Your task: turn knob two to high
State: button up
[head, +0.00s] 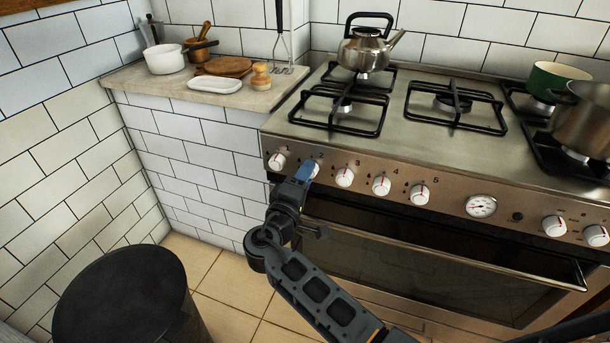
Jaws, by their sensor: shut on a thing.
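Knob two (315,167) is a white knob on the stove's steel front panel, second from the left under the label 2. My gripper (306,171) is at this knob and shut on it. The blue gripper part covers most of the knob, so its pointer and setting are hidden. My dark arm reaches up to it from the bottom right.
Knob one (277,161) is close on the left and knob three (345,177) on the right. The oven handle (450,255) runs below. A kettle (367,48) stands on a back burner. A dark round bin (120,295) stands at the lower left.

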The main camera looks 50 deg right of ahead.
dwell(0.4)
jog(key=o, duration=1.1)
jog(key=shift+c, duration=0.2)
jog(key=v, duration=0.7)
jog(key=shift+a, duration=0.4)
jog(key=shift+s, duration=0.1)
